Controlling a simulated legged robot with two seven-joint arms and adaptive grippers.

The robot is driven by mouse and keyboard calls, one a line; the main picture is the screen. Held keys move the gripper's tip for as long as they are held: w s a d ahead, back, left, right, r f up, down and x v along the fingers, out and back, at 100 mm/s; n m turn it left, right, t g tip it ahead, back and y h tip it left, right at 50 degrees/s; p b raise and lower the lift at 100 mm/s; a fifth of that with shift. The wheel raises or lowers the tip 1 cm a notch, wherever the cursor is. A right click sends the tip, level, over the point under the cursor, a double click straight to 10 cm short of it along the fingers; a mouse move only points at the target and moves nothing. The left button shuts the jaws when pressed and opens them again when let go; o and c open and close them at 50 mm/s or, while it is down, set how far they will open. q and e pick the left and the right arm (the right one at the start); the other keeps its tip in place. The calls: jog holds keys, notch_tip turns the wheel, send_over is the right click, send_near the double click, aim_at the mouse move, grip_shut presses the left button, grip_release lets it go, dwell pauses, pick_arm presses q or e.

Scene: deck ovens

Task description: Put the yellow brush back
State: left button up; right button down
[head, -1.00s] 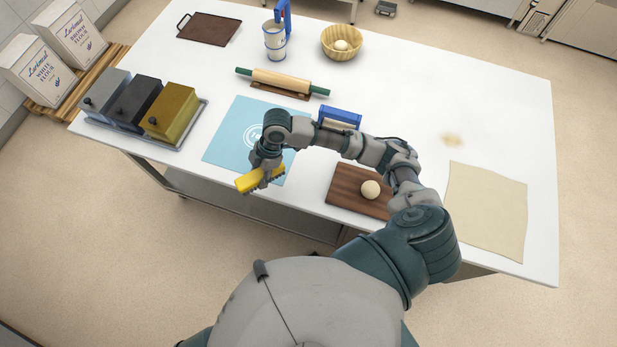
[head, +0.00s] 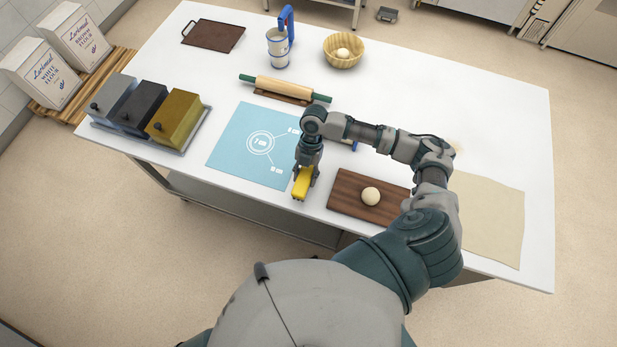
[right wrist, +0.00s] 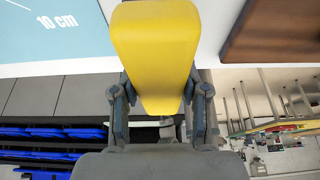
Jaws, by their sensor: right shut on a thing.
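The yellow brush (head: 301,186) is in my right gripper (head: 306,172), near the front edge of the white table, between the blue mat and the wooden board. In the right wrist view the yellow brush (right wrist: 156,45) fills the upper middle, between the two fingers of my right gripper (right wrist: 160,108), which are shut on it. I cannot tell whether the brush touches the table. My left gripper is in neither view.
The blue mat (head: 235,150) lies left of the gripper. The wooden board (head: 345,198) with a dough ball (head: 370,196) lies to the right. My arm mostly hides a blue item behind it. A rolling pin (head: 284,88) and lidded boxes (head: 172,118) stand farther off.

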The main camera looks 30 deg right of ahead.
aim_at(309, 180)
jog(key=shift+d, duration=0.3)
jog(key=shift+f, duration=0.2)
jog(key=f, duration=0.3)
jog(key=shift+d+f+p, duration=0.1)
jog(key=shift+d+p, duration=0.2)
jog(key=shift+d, duration=0.15)
jog(key=c, duration=1)
grip_release()
jog(key=shift+d+f, duration=0.1)
jog(key=o, duration=0.4)
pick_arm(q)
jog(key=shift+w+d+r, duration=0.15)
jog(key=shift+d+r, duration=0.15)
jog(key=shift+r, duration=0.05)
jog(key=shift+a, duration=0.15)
pick_arm(e)
jog(key=shift+a, duration=0.25)
